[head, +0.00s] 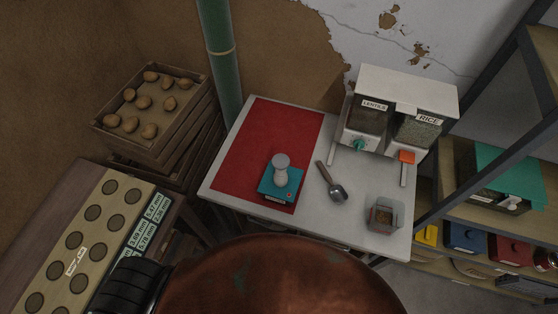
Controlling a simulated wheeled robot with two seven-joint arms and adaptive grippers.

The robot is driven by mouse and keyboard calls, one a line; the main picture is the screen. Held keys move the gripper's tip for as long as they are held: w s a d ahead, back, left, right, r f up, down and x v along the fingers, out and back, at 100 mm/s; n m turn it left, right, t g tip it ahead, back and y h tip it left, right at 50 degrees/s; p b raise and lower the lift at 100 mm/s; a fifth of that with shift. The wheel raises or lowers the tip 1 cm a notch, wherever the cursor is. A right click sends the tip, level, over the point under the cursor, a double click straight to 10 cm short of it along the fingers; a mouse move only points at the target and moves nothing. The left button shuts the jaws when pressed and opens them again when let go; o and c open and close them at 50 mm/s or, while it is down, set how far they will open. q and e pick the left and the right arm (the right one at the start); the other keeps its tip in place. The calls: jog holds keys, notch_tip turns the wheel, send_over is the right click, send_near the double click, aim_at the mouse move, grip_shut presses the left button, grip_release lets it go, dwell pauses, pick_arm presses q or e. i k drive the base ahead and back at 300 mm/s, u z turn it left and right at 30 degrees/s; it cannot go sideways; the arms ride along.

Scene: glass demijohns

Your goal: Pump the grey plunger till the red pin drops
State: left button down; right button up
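The grey plunger (281,169) has a round flat top and a pale stem. It stands upright on a small teal base (270,187) on the red mat. A tiny red spot (290,195) shows on the base's near right part; it may be the red pin, but it is too small to tell whether it stands up or is down. A pale label is on the base's front edge. Neither of my grippers is in view, and nothing touches the plunger.
The red mat (255,130) covers the white table's (325,140) left part. A potato crate (118,143) and green pipe (218,50) are left. A large copper-coloured surface fills the bottom.

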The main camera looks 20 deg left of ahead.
aim_at(280, 162)
jog(key=k, duration=0.5)
jog(key=z, duration=1.15)
jog(key=i, duration=0.9)
jog(key=u, duration=1.75)
